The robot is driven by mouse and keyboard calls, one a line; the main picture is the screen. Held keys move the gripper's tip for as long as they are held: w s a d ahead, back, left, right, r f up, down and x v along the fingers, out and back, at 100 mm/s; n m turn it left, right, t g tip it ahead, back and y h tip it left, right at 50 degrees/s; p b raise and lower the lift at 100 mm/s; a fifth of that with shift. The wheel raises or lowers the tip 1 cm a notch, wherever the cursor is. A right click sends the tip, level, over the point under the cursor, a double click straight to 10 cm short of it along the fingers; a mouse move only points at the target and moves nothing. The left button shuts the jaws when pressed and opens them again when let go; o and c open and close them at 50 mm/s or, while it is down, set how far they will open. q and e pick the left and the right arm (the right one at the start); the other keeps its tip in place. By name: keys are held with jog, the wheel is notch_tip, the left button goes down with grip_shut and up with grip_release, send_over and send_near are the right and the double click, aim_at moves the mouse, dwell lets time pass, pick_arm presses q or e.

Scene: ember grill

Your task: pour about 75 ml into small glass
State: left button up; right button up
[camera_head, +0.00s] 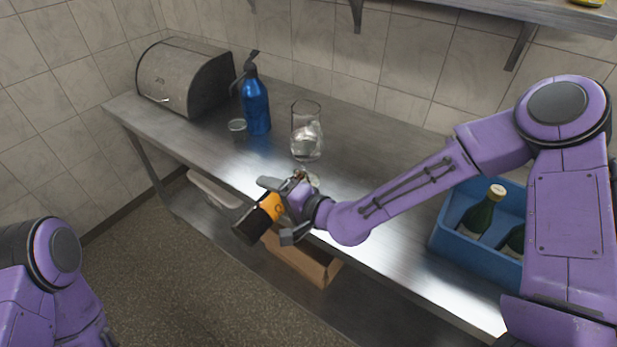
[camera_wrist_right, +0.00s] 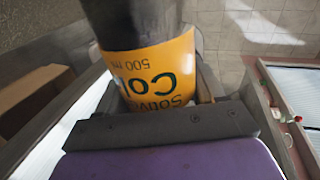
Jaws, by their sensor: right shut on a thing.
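My right gripper (camera_head: 287,213) is shut around a dark bottle with an orange label (camera_head: 268,207), over the front edge of the steel table. The bottle is tilted, its broad dark end toward the lower left. In the wrist view the orange label (camera_wrist_right: 155,80) reads "500 ml" upside down. A small clear glass shape (camera_head: 313,181) shows just behind the gripper, mostly hidden; I cannot tell whether it holds liquid or whether the bottle touches it. A larger clear glass vessel (camera_head: 306,140) with clear contents stands farther back. My left gripper is out of view.
A blue crate (camera_head: 452,232) with green bottles is at right. A cardboard box (camera_head: 318,270) sits below.

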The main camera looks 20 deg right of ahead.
aim_at(275, 207)
jog(key=shift+r, duration=0.15)
dwell(0.7)
jog(key=f+b, duration=0.1)
jog(key=f+n+b, duration=0.2)
jog(key=b, duration=0.1)
jog(key=shift+s+f+t+h, duration=0.25)
jog(key=shift+f+t+h, duration=0.1)
jog(key=shift+t+h, duration=0.05)
jog(key=shift+w+a+r+p, duration=0.1)
jog(key=shift+w+r+p, duration=0.05)
jog(key=shift+r+p, duration=0.3)
jog(key=shift+w+n, duration=0.15)
jog(key=shift+n, duration=0.35)
jog(key=shift+r+n+h, duration=0.1)
jog(key=shift+n+h, duration=0.2)
jog(key=shift+d+r+t, duration=0.1)
jog(key=shift+d+t, duration=0.2)
jog(key=shift+a, duration=0.1)
